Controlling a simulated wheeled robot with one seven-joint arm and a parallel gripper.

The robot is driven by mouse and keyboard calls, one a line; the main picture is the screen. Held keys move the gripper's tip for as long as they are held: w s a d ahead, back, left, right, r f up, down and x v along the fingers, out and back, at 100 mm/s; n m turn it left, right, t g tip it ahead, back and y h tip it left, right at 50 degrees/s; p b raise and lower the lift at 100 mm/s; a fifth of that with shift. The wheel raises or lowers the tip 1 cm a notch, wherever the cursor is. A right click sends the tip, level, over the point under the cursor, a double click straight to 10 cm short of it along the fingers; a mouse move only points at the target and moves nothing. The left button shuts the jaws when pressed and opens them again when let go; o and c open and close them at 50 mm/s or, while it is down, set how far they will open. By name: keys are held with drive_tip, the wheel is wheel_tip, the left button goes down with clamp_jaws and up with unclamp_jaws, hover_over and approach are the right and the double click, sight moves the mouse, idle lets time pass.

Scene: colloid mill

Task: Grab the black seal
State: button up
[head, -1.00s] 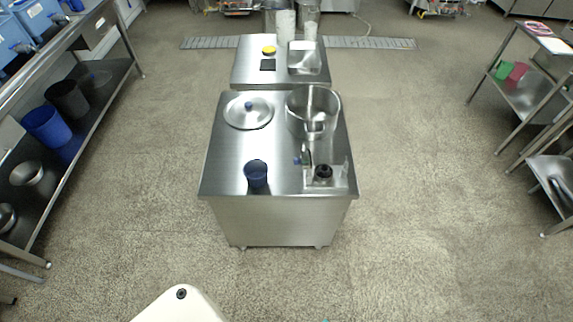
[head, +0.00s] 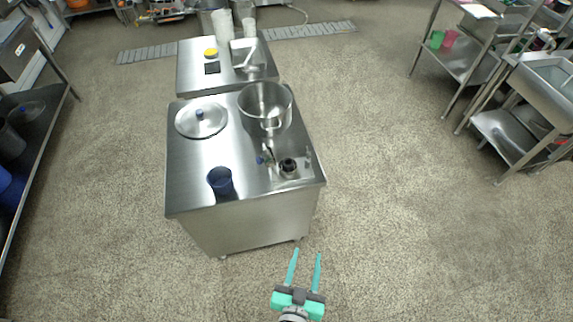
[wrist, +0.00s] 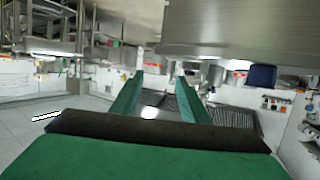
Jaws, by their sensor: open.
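A small black round piece (head: 288,165), which looks like the black seal, sits at the front right of the near steel cart top (head: 240,170). It is in or on a small clear or metal holder whose form I cannot make out. My gripper (head: 304,253) is open and empty, in front of the cart and apart from it, with its two green fingers pointing toward it. In the wrist view my open gripper (wrist: 160,78) has nothing between its fingers. I cannot make out the seal there.
On the near cart are a blue cup (head: 220,180), a steel lid (head: 201,119) and a steel pot (head: 265,106). A far cart (head: 195,84) bears a yellow item (head: 210,52) and a black square (head: 212,68). Shelves stand at both sides; open floor lies right.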

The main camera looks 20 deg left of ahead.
drive_tip(key=w+a+n+y, duration=0.2)
drive_tip(key=w+a, duration=0.4)
drive_tip(key=w, duration=0.6)
drive_tip(key=n+g+y, duration=0.2)
approach(288, 165)
drive_tip(key=x, duration=0.4)
drive_tip(key=shift+w+r, duration=0.1)
drive_tip(key=shift+r, duration=0.15)
drive_tip(key=shift+f+x, duration=0.15)
drive_tip(key=shift+x, duration=1.2)
drive_tip(key=shift+f+x, duration=0.1)
drive_tip(key=shift+x, duration=1.25)
drive_tip(key=shift+d, duration=0.1)
drive_tip(key=shift+c, duration=0.2)
drive_tip(key=shift+s+m, duration=0.25)
drive_tip(key=shift+m, duration=0.05)
drive_tip(key=c, duration=0.7)
